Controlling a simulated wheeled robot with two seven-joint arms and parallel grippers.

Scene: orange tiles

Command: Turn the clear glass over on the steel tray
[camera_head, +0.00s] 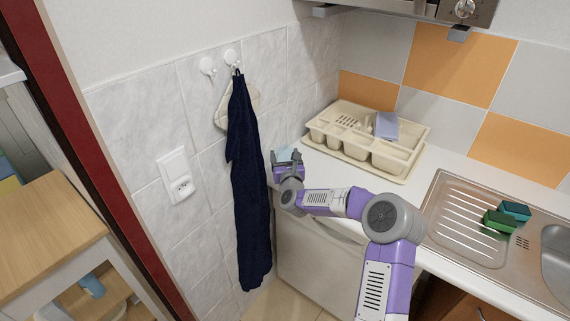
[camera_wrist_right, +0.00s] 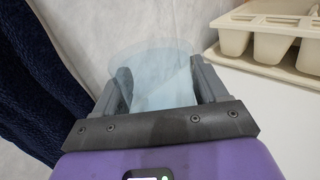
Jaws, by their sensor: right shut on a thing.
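The clear glass (camera_wrist_right: 160,88) is pale bluish and see-through, held between the two fingers of my right gripper (camera_wrist_right: 163,90) in the right wrist view. Its wider end shows beyond the fingertips; I cannot tell surely which end is the mouth. In the head view the glass (camera_head: 284,154) is a small pale patch at my right gripper (camera_head: 288,160), near the tiled wall and the counter's left end. A ribbed steel surface (camera_head: 462,218) beside the sink lies to the right, well apart from the glass. My left gripper is out of view.
A cream dish rack (camera_head: 375,165) with a bluish cloth (camera_head: 387,126) stands at the back of the counter. Green sponges (camera_head: 498,222) lie by the sink basin (camera_head: 557,262). A dark blue towel (camera_head: 246,180) hangs on the wall, close to my right gripper.

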